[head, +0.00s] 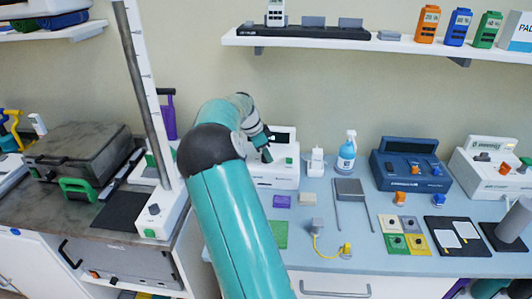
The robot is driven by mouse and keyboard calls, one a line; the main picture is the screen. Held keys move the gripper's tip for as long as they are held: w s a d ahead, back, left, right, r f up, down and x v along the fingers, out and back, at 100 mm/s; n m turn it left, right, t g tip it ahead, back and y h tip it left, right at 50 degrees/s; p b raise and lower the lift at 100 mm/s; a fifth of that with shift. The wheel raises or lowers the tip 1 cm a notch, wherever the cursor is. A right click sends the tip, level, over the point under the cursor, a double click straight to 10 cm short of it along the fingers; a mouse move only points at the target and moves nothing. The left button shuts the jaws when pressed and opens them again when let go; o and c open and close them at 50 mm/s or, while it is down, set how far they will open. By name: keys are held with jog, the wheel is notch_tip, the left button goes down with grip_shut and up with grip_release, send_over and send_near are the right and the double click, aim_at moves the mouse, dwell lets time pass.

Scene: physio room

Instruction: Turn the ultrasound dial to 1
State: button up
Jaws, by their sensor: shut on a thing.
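A white unit with a dark display (283,136) and a green button (289,161) stands on the counter behind the end of my arm. It seems to be the ultrasound unit, but its label is too small to read. My gripper (266,154) is at the front face of this unit, left of the green button. It is small in view and seems shut on the dial there. The dial is hidden by the fingers, so its pointer and number marks cannot be read.
A white holder (316,164) and a blue bottle (346,155) stand close to the right. A blue unit (410,168) and another white unit (485,172) stand farther right. A shelf (380,42) hangs above. Small blocks and pads lie in front.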

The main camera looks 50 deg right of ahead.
jog(key=shift+m, duration=0.6)
jog(key=o, duration=1)
jog(key=v, duration=1.3)
jog(key=shift+w+r, duration=0.35)
